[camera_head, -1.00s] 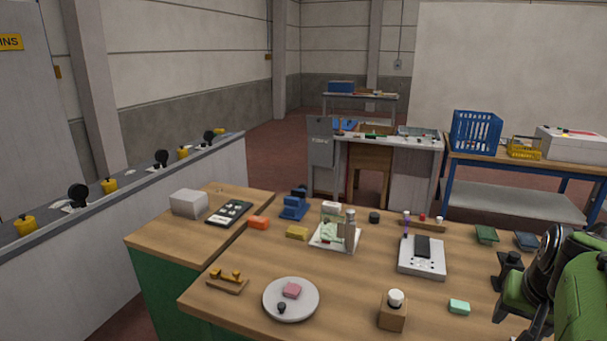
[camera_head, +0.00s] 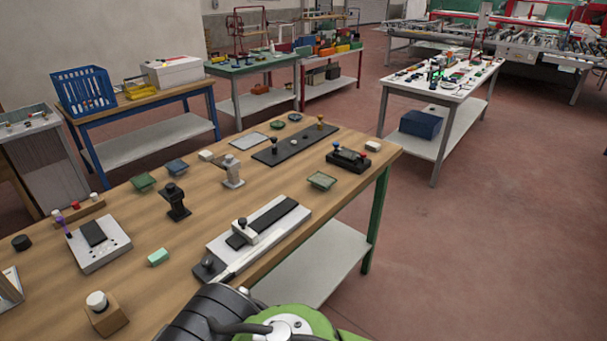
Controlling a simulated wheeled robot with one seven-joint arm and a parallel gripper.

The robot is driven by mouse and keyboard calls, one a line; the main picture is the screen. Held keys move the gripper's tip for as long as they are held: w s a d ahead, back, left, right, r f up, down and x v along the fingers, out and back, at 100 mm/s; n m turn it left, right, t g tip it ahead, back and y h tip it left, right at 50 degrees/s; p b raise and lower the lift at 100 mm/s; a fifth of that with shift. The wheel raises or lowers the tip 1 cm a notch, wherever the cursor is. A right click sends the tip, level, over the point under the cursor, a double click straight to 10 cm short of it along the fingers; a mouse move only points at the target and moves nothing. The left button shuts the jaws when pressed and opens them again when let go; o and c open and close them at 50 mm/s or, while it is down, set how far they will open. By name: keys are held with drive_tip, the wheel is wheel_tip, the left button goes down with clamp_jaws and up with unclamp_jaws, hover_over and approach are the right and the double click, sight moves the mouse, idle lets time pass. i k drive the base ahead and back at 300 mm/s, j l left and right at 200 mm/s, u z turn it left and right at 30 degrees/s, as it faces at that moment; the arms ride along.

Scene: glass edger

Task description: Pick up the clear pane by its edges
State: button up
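A thin, pale rectangular sheet (camera_head: 248,139) lies flat near the far edge of the wooden workbench (camera_head: 180,230). It looks like a glass pane, but I cannot tell for certain that it is the clear pane. It lies just left of a long dark plate (camera_head: 295,144) with knobs on it. My gripper is out of view. Only my green and black arm shows at the bottom middle, in front of the bench's near edge.
A white fixture with a black strip (camera_head: 270,228) lies near the bench's front edge. Black (camera_head: 176,203) and grey (camera_head: 232,172) upright stands, small green trays (camera_head: 321,181) and a black block with knobs (camera_head: 348,160) stand around. Open floor (camera_head: 480,240) lies to the right.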

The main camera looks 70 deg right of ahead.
sight(321, 180)
drive_tip(key=z, duration=2.35)
drive_tip(key=i+l+u, duration=0.25)
drive_tip(key=u, duration=0.15)
drive_tip(key=i+l+u, duration=0.2)
drive_tip(key=u, duration=0.2)
drive_tip(key=i+l+u, duration=0.15)
drive_tip(key=l+u, duration=0.2)
drive_tip(key=i+l+u, duration=0.1)
drive_tip(key=l+u, duration=1.1)
drive_tip(key=l, duration=0.15)
